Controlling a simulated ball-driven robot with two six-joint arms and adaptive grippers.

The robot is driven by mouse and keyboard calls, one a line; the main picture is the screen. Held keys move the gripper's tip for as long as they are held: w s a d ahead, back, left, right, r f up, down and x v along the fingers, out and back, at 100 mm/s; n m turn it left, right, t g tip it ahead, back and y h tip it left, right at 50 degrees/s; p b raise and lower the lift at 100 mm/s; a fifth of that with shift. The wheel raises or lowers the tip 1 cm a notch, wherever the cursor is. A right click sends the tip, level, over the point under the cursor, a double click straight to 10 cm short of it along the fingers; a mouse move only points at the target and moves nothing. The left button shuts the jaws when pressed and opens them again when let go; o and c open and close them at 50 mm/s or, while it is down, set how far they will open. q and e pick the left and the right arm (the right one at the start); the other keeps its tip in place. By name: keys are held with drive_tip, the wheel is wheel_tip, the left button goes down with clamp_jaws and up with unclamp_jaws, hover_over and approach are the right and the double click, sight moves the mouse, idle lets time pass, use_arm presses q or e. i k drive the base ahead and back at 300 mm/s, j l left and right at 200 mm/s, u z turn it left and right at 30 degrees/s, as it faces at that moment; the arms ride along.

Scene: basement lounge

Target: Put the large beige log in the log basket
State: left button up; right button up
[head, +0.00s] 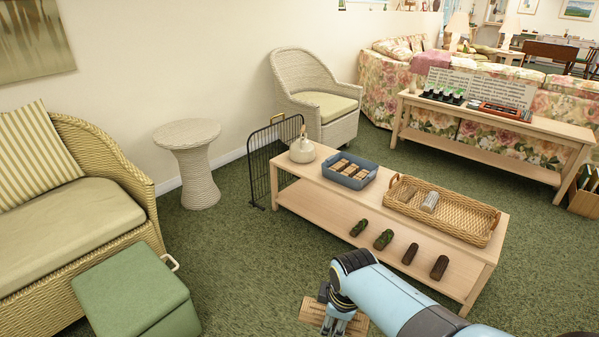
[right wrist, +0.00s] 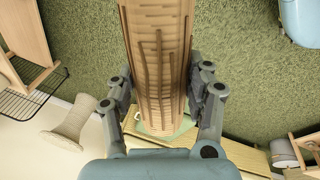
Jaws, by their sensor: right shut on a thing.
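The large beige log (head: 312,312), with brown streaks along it, is at the bottom of the head view. My right gripper (head: 338,323) is shut on it and hides its middle. In the right wrist view the log (right wrist: 158,60) runs lengthwise between the two fingers. A long wicker basket (head: 482,230) with handles sits on the right part of the coffee table's top. It holds a pale grey cylinder (head: 430,202). I cannot tell for certain that it is the log basket. My left gripper is not in view.
The coffee table (head: 328,203) also bears a white kettle (head: 302,150) and a blue tray (head: 350,182); several dark rolls lie on its lower shelf. A black wire screen (head: 262,165) stands behind it. A green box (head: 135,290) stands at left. Carpet between is clear.

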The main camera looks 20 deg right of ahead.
sight(473, 225)
drive_tip(key=i+l, duration=0.1)
drive_tip(key=l, duration=0.25)
drive_tip(key=i+l, duration=0.15)
drive_tip(key=l, duration=0.25)
drive_tip(key=i+l, duration=0.1)
drive_tip(key=l, duration=0.25)
drive_tip(key=i+l, duration=0.15)
drive_tip(key=l, duration=0.25)
drive_tip(key=i+l, duration=0.1)
drive_tip(key=l, duration=0.25)
drive_tip(key=i+l, duration=0.15)
drive_tip(key=l, duration=0.25)
drive_tip(key=k+l, duration=0.1)
drive_tip(key=l, duration=0.3)
drive_tip(key=k+l, duration=0.1)
drive_tip(key=l, duration=0.35)
drive_tip(key=k+l, duration=0.1)
drive_tip(key=l, duration=0.3)
drive_tip(key=k+l, duration=0.1)
drive_tip(key=l, duration=0.35)
drive_tip(key=k+l+u, duration=0.1)
drive_tip(key=l, duration=0.3)
